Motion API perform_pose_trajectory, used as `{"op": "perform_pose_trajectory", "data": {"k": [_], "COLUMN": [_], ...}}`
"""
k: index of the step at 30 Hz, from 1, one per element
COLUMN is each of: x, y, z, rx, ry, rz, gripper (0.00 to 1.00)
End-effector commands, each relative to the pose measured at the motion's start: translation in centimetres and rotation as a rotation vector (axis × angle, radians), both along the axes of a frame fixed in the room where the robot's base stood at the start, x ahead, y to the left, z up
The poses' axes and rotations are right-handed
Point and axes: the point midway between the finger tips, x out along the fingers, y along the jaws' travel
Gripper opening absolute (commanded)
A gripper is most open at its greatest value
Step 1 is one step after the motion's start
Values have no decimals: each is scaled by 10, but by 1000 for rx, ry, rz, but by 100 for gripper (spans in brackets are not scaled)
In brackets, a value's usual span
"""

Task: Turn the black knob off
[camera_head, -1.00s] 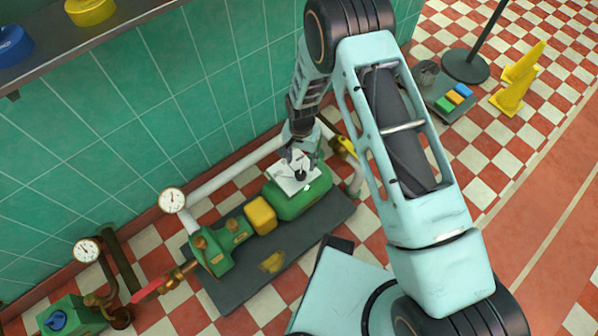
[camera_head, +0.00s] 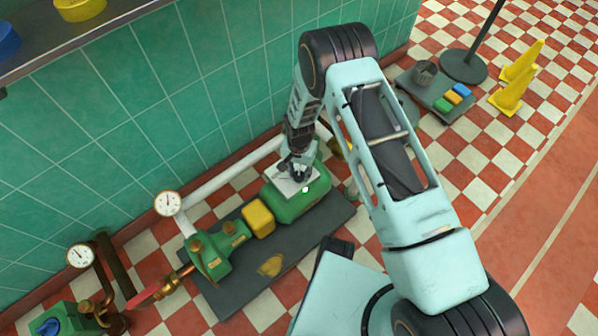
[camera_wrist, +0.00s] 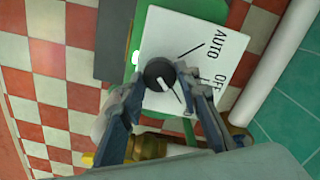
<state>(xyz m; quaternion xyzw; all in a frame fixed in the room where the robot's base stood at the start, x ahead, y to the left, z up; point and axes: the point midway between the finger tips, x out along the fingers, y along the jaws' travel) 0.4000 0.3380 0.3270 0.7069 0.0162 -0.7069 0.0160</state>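The black knob (camera_wrist: 158,73) sits on a white panel (camera_wrist: 160,25) marked AUTO and OFF. Its white pointer line faces lower right in the wrist view, toward a short black mark beyond OFF; any label there is hidden by the right finger. In the head view my gripper (camera_head: 299,177) is down at the panel (camera_head: 283,184) on the green motor (camera_head: 300,208) and covers the knob.
A yellow block (camera_head: 258,218) and a green pump (camera_head: 210,255) share the dark base plate (camera_head: 235,295). A white pipe (camera_head: 228,172) runs behind along the tiled wall. Gauges stand at left. Yellow cones (camera_head: 512,92) stand far right.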

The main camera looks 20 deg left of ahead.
Motion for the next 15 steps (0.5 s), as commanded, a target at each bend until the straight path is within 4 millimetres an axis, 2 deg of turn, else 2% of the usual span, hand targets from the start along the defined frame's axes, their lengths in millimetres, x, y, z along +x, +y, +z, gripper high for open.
{"op": "perform_pose_trajectory", "data": {"k": [1,6,15], "x": [0,0,0], "y": [0,0,0], "z": [0,0,-1], "rx": [0,0,0], "ry": [0,0,0], "rz": [0,0,42], "gripper": [23,5,5]}}
